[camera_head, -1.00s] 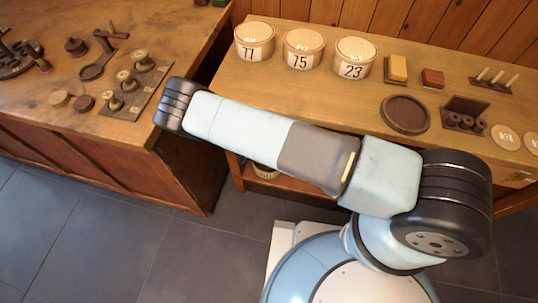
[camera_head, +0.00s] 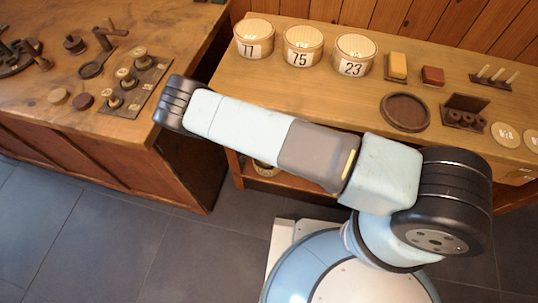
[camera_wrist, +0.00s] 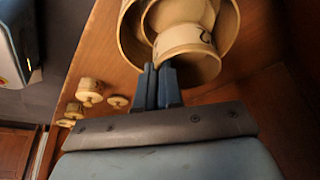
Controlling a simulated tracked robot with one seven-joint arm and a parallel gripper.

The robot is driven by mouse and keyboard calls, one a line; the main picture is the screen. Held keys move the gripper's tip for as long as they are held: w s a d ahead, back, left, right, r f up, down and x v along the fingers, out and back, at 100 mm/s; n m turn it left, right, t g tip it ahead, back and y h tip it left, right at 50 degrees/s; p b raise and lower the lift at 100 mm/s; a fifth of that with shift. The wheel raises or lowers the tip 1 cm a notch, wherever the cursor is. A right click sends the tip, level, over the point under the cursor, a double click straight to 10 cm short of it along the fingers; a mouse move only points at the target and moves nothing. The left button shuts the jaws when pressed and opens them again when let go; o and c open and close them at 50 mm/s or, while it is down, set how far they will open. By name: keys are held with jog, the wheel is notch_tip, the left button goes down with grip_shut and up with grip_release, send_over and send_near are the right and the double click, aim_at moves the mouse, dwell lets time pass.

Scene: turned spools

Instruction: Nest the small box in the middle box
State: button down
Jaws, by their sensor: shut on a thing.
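In the wrist view my gripper (camera_wrist: 158,88) is shut on the rim or wall of a pale round small box (camera_wrist: 187,38). The small box is tilted in the picture, with a dark mark on its side. Behind it is a pale round middle box (camera_wrist: 150,22), partly cut off by the top edge and partly hidden by the small box. A larger pale round rim (camera_wrist: 130,47) surrounds both in the picture. I cannot tell whether the small box touches the middle box.
Several pale spools (camera_wrist: 90,91) stand left of my gripper on the wooden surface. In the head view, numbered tubs 71 (camera_head: 254,50), 75 (camera_head: 302,58) and 23 (camera_head: 353,68) stand on the bench. A round dark tray (camera_head: 405,112) lies to their right.

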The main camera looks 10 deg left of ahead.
jog(key=shift+f, duration=2.25)
dwell(1.2)
jog(key=c, duration=0.8)
grip_release()
jog(key=shift+r, duration=0.85)
dwell(0.6)
jog(key=shift+r, duration=3.4)
